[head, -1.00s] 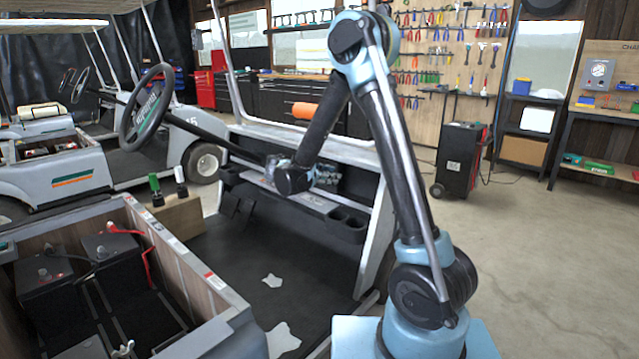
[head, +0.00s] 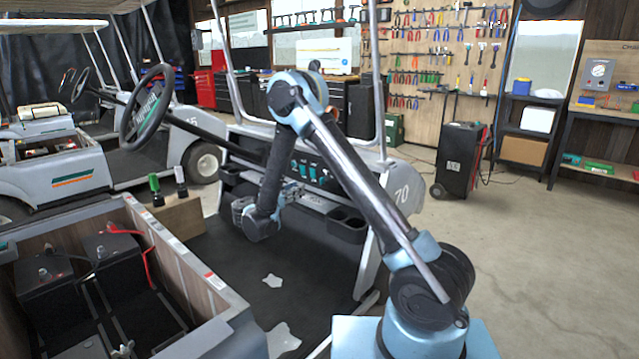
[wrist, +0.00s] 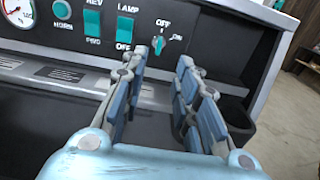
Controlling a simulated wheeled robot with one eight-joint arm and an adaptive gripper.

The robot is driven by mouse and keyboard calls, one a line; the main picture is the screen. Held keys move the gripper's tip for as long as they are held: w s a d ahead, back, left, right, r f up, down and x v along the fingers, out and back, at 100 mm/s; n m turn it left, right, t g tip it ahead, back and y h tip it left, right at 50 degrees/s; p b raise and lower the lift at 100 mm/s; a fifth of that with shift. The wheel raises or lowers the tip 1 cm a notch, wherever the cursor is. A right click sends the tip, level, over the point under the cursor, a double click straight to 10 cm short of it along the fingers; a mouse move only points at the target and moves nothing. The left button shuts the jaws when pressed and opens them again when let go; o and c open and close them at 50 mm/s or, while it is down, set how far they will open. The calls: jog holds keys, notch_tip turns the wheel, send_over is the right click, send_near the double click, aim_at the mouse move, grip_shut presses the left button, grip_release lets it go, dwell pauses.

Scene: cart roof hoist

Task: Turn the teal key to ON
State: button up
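The teal key (wrist: 159,45) sits in a round switch at the right end of the dash panel in the wrist view. OFF is printed above it and ON to its right. The key stands near upright, towards OFF. My gripper (wrist: 163,62) is open, with its two fingers spread below and to either side of the key, and nothing between them. It seems apart from the key, though the depth gap is hard to judge. In the head view my gripper (head: 288,193) is in front of the dash; I cannot make out the key there.
Left of the key are a LAMP rocker (wrist: 125,30), a REV/FWD rocker (wrist: 93,30), a HORN button (wrist: 62,9) and a gauge (wrist: 18,10). A cup-holder tray (head: 347,222) juts out below the dash. The steering wheel (head: 146,107) stands to the left.

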aim_at(323, 181)
jog(key=x, duration=1.4)
jog(key=shift+w+d, duration=0.25)
jog(key=shift+d, duration=0.05)
grip_shut()
